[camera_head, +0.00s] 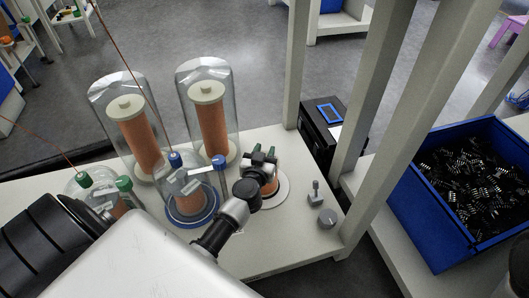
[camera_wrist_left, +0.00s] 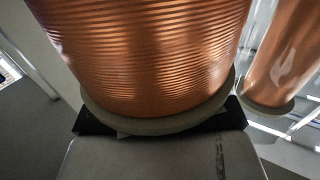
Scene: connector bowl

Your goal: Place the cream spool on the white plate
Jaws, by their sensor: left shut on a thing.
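My left gripper (camera_head: 262,168) is shut on the cream spool (camera_head: 269,183), which is wound with copper wire. In the head view the spool is largely hidden behind the gripper. It is upright over the round white plate (camera_head: 284,194), whose rim shows around its foot; I cannot tell whether it touches the plate. In the left wrist view the copper winding (camera_wrist_left: 145,50) fills the upper middle, with its cream lower flange (camera_wrist_left: 160,124) just above the dark gripper parts. My right gripper is not in view.
Two tall glass domes (camera_head: 222,86) cover copper spools at the back of the table (camera_head: 270,245). A lower glass vessel with a blue ring (camera_head: 192,218) stands left of the plate. Small grey pieces (camera_head: 327,217) lie to the right. A table post and a blue bin (camera_head: 440,215) are farther right.

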